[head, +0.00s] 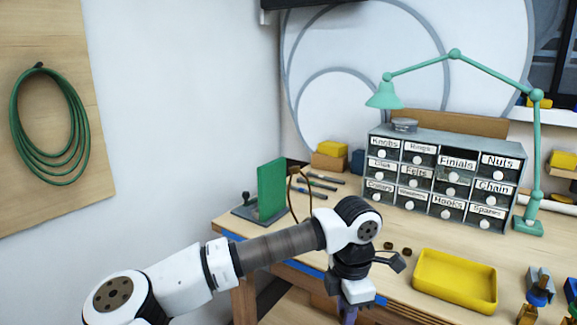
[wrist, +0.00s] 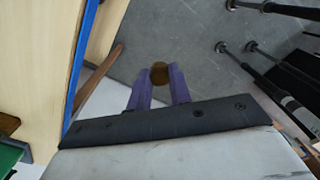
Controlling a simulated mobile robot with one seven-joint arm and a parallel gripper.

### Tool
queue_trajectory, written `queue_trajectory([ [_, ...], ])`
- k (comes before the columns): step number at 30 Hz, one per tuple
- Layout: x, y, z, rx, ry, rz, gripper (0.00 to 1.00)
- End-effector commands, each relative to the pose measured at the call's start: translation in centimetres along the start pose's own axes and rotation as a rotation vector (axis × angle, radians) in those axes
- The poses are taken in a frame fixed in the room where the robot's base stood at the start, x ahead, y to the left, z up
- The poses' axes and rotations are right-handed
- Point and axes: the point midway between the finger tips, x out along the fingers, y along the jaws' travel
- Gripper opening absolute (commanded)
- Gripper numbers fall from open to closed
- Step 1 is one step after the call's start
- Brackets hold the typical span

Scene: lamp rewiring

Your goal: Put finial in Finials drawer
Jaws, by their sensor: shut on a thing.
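In the wrist view, my gripper (wrist: 160,76) has its two purple fingers closed on a small round brown thing, which I take to be the finial (wrist: 159,70). It is held over the grey floor, beside the bench edge. In the head view, my gripper (head: 349,314) points down at the bench's front edge, its tips cut off by the frame bottom, and the finial is not visible there. The Finials drawer (head: 456,163) is in the grey cabinet's top row, third from left. It looks pulled out, with a dark gap above its label.
The grey drawer cabinet (head: 377,146) stands at the back of the bench (head: 355,210). A yellow tray (head: 455,280) and two small brown pieces (head: 397,249) lie in front of it. A green lamp (head: 537,150) arches over the cabinet. A green panel (head: 271,188) stands at left.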

Motion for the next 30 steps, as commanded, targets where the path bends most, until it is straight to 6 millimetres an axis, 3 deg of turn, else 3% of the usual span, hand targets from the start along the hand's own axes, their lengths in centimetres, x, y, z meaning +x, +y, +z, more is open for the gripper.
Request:
queue_trajectory([
  [6,7.1,0.9,-2.4,0.367,0.000,-0.005,0.00],
  [24,25.8,3.6,-8.4,1.380,0.001,-0.003,0.00],
  [30,31.1,4.4,-10.1,1.678,0.002,-0.002,0.00],
])
